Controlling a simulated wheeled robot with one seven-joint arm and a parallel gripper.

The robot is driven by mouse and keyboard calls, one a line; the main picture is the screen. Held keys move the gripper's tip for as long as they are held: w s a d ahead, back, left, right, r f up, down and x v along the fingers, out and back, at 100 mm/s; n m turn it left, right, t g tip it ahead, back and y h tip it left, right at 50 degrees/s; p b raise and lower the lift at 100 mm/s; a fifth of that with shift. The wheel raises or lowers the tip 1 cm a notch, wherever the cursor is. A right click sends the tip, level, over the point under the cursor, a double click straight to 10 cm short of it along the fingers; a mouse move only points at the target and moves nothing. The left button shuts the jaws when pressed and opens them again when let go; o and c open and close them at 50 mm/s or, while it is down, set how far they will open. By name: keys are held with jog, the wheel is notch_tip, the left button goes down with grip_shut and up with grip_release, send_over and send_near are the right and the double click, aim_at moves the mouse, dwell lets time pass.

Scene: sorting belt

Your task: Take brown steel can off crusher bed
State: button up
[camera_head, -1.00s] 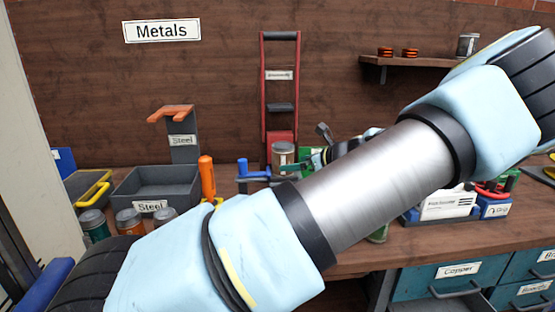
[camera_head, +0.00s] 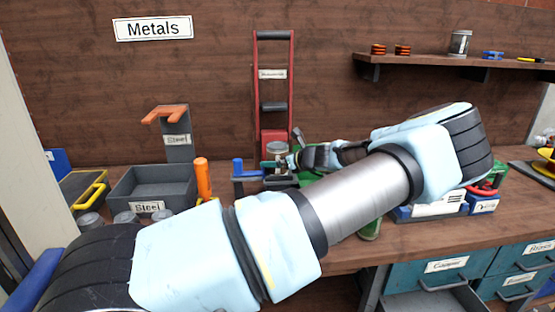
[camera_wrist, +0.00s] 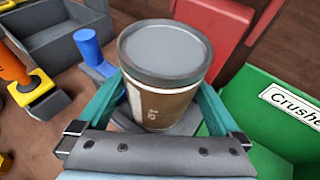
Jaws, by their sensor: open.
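The brown steel can (camera_wrist: 160,85) stands upright on the grey crusher bed (camera_wrist: 190,122) in the wrist view, with a grey lid and a brown label. My gripper (camera_wrist: 160,110) is open, with one teal finger on each side of the can's body; whether the fingers touch it I cannot tell. In the head view the can (camera_head: 277,150) shows small below the red crusher frame (camera_head: 273,95), and my gripper (camera_head: 280,164) is beside it, partly hidden by my arm.
A green block labelled "Crusher" (camera_wrist: 285,105) stands right of the can. A blue handle (camera_wrist: 88,45) is close on the left. A grey Steel bin (camera_head: 155,190) and an orange handle (camera_head: 203,178) are further left. A shelf (camera_head: 460,64) hangs at the upper right.

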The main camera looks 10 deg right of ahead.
jog(key=shift+w, duration=0.1)
jog(key=c, duration=1)
jog(key=shift+r, duration=0.1)
jog(key=shift+c, duration=0.2)
